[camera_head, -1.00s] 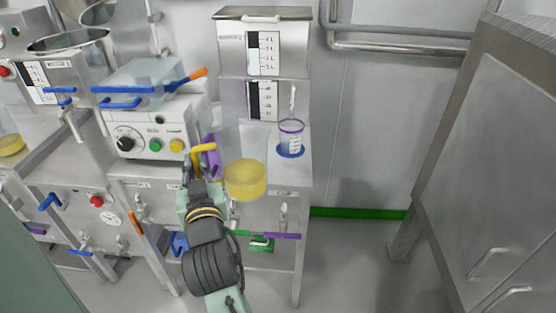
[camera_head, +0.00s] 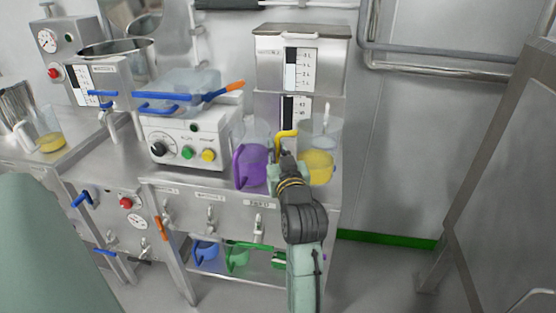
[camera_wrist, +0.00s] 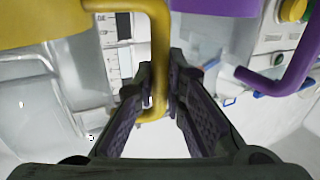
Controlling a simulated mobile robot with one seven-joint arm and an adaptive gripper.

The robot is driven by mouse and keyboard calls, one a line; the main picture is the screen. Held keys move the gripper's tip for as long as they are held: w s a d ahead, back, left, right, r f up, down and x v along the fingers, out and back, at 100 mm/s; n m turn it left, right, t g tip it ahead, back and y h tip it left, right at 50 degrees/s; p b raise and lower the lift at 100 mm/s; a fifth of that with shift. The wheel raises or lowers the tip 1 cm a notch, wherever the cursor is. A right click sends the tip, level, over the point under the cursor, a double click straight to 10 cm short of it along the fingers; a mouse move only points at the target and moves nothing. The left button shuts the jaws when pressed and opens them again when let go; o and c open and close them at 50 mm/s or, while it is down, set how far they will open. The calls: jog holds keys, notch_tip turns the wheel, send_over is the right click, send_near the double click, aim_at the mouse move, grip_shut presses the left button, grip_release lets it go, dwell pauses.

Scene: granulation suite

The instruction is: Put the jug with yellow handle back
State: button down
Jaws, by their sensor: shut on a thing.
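The jug with the yellow handle (camera_head: 318,166) is a clear jug with yellow contents, at the right end of the steel bench. My gripper (camera_head: 284,158) is shut on its yellow handle, which also shows between the fingers (camera_wrist: 158,100) in the wrist view. The jug appears upright; I cannot tell whether its base touches the bench. A jug with a purple handle and purple contents (camera_head: 252,165) stands just left of it. In the wrist view, the purple handle (camera_wrist: 285,75) is at the upper right.
A steel tank with a level scale (camera_head: 302,60) stands behind the jug. A control box with knobs (camera_head: 180,143) is to the left, with a clear blue-handled tray (camera_head: 185,85) above it. Blue and green jugs (camera_head: 236,258) sit on the lower shelf. Another yellow-content jug (camera_head: 50,140) is far left.

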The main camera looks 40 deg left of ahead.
jog(key=shift+f+p, duration=0.35)
jog(key=shift+f, duration=1.3)
jog(key=shift+f, duration=0.2)
jog(key=c, duration=1.7)
grip_release()
jog(key=shift+f, duration=0.1)
jog(key=shift+o, duration=0.2)
jog(key=shift+d+r, duration=0.1)
jog(key=shift+r, duration=0.1)
jog(key=p+v, duration=0.4)
jog(key=v, duration=0.8)
jog(key=shift+p, duration=0.35)
